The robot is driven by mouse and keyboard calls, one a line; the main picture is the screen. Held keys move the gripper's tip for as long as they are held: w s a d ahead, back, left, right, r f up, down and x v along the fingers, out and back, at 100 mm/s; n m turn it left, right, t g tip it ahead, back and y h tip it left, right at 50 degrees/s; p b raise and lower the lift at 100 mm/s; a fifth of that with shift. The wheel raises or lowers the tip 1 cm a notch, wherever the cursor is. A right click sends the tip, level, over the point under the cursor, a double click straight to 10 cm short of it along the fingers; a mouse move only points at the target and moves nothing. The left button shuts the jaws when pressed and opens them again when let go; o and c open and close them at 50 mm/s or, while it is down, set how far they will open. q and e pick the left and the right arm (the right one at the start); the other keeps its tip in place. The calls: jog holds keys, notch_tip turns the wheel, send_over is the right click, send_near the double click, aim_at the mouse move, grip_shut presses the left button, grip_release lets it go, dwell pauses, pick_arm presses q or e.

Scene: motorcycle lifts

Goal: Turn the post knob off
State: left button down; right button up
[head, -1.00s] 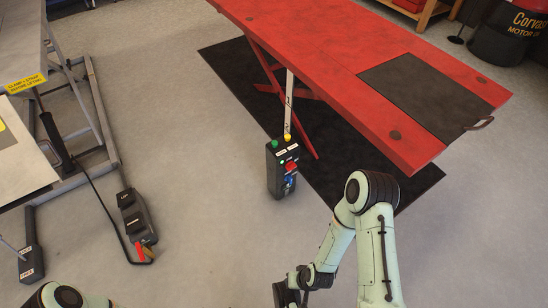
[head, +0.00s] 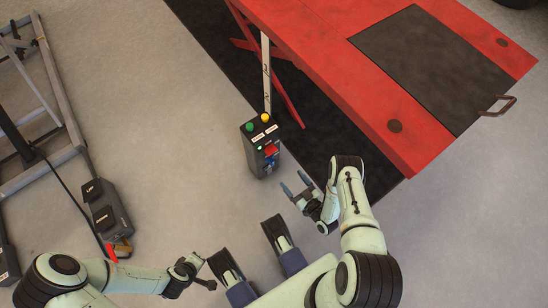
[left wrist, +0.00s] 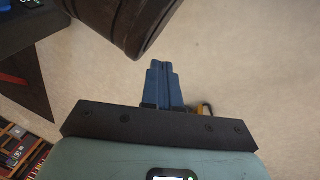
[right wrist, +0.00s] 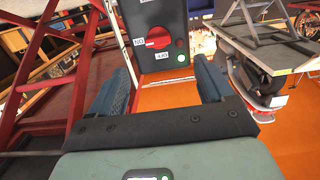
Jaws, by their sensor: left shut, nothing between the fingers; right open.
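The dark control post (head: 262,152) stands by the red lift, with a green and a yellow button on top. Its red knob (head: 271,150) faces the front right, with a lit green lamp beside it. In the right wrist view the round red knob (right wrist: 158,38) sits on the dark panel between small white labels. My right gripper (head: 295,184) is open and empty, a short gap from the post; its blue fingers (right wrist: 160,88) point at the panel, either side of the knob's line. My left gripper (head: 211,284) is shut and empty, low over the floor; its fingers meet (left wrist: 162,82).
The red lift table (head: 350,80) overhangs a black mat behind the post. Floor around the post's left is clear.

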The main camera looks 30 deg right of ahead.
aim_at(273, 153)
jog(key=shift+t, duration=0.3)
jog(key=w+b, duration=0.3)
jog(key=w, duration=0.9)
jog(key=shift+a+r, duration=0.1)
jog(key=shift+a, duration=0.05)
jog(key=shift+w+r+b, duration=0.1)
jog(key=shift+w+b, duration=0.25)
jog(key=shift+w, duration=0.45)
pick_arm(q)
jog(key=s+f+g, duration=0.2)
jog(key=s+f, duration=0.3)
jog(key=s, duration=0.1)
jog(key=shift+s+a+f+n+g, duration=0.2)
jog(key=shift+s+f+n+g, duration=0.1)
jog(key=shift+f+g, duration=0.1)
pick_arm(e)
jog(key=shift+c, duration=0.3)
pick_arm(q)
jog(key=shift+r, duration=0.1)
pick_arm(e)
jog(key=c, duration=1)
